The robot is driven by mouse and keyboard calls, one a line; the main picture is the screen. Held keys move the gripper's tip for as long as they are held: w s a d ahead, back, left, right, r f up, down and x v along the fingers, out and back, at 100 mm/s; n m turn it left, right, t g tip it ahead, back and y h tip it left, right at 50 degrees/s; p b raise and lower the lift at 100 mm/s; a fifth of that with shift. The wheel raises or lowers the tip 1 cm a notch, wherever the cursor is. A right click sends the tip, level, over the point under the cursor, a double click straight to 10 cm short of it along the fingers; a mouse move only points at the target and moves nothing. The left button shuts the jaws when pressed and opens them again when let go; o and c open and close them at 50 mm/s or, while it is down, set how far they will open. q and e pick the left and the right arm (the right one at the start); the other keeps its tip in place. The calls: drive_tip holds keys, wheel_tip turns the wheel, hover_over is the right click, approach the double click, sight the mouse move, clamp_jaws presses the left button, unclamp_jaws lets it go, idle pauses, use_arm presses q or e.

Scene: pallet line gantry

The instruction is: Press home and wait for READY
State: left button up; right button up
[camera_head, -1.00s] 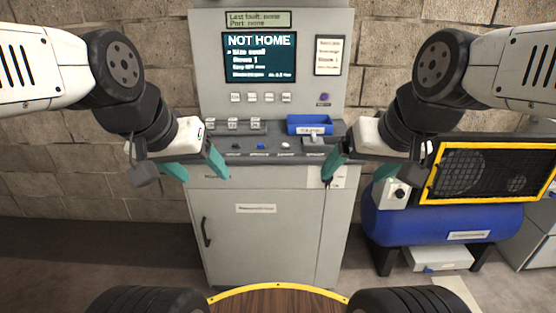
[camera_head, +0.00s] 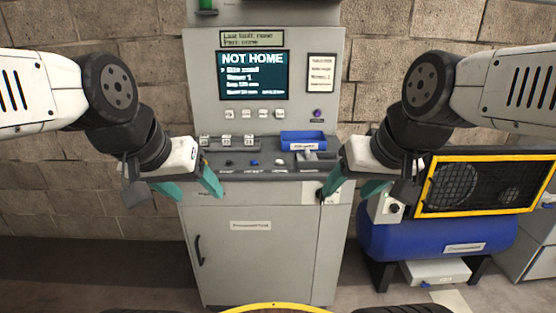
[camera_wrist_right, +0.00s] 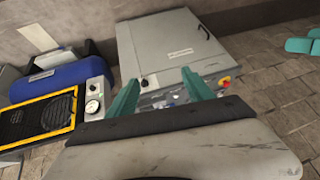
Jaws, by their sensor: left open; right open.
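The grey control cabinet (camera_head: 275,240) stands ahead, with a screen (camera_head: 254,76) reading NOT HOME. Below the screen is a row of several small pale buttons (camera_head: 254,114); their labels are too small to read. A purple button (camera_head: 317,113) sits to the right of that row. The sloped ledge below carries small controls, one of them blue (camera_head: 254,162). My left gripper (camera_head: 196,190) is open and empty in front of the ledge's left end. My right gripper (camera_head: 350,193) is open and empty in front of its right end. The right wrist view shows its teal fingers (camera_wrist_right: 160,95) spread apart.
A blue tray (camera_head: 303,141) and several small blocks (camera_head: 227,141) sit on the ledge. At right stands a blue compressor tank (camera_head: 440,237) with a yellow-framed grille (camera_head: 480,185) close to my right arm. A brick wall (camera_head: 90,190) is behind.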

clamp_jaws()
idle(1.4)
